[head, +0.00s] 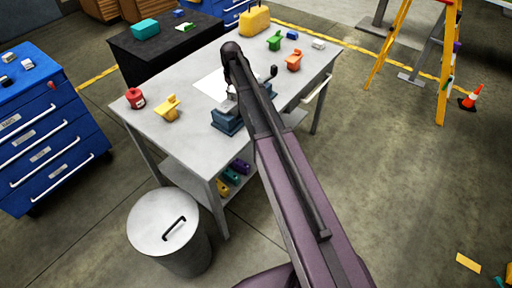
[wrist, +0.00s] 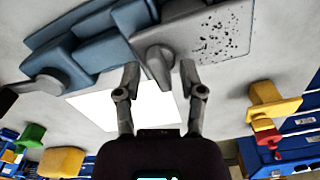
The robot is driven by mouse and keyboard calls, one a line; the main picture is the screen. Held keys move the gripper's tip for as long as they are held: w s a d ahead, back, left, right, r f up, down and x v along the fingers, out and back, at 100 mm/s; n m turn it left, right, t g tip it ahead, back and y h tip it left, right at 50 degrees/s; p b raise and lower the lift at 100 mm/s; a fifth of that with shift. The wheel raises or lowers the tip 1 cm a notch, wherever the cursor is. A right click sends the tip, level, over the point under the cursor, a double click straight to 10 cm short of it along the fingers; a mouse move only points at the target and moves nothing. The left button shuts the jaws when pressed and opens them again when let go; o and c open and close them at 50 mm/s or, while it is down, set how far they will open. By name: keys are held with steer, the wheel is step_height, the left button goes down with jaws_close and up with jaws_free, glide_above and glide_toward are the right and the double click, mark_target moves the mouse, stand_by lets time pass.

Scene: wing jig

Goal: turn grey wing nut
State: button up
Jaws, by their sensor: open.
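In the wrist view, a grey wing nut (wrist: 158,58) sticks out from a speckled grey plate (wrist: 222,32). My gripper (wrist: 160,70) is open, with one fingertip on each side of the wing nut's end. I cannot tell whether either finger touches it. The plate adjoins a blue jig block (wrist: 85,55), whose base also shows in the head view (head: 227,122). A second grey knob (wrist: 45,84) is on the blue block's left. In the head view my arm hides the wing nut and the fingers.
The grey table (head: 195,132) carries a yellow clamp (head: 167,107), a red container (head: 135,98), a white sheet (head: 211,84), and green (head: 274,41) and orange (head: 294,60) pieces. A yellow case (head: 255,19) stands at the back. A grey bin (head: 165,222) stands in front.

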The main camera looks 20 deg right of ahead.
steer(key=m, duration=1.4)
steer(key=shift+r+m, duration=0.25)
steer(key=shift+m, duration=0.05)
step_height(320, 180, up, 14)
steer(key=f+p, duration=0.1)
steer(key=p, duration=1.3)
steer(key=s+f+n+b, duration=0.3)
steer(key=s+f+b, duration=0.1)
steer(key=s, duration=0.6)
steer(key=s+f+n+b, duration=0.4)
steer(key=s+b, duration=0.1)
steer(key=s, duration=0.5)
steer(key=s+f+n+b, duration=0.3)
steer(key=s+f+b, duration=0.1)
steer(key=s, duration=0.6)
steer(key=shift+s+d+f+n, duration=0.2)
steer(key=shift+s+f+n, duration=0.1)
steer(key=shift+f+n, duration=0.1)
steer(key=shift+s, duration=0.1)
step_height(320, 180, up, 13)
steer(key=m+p, duration=0.1)
steer(key=p, duration=1.2)
glide_above(234, 93)
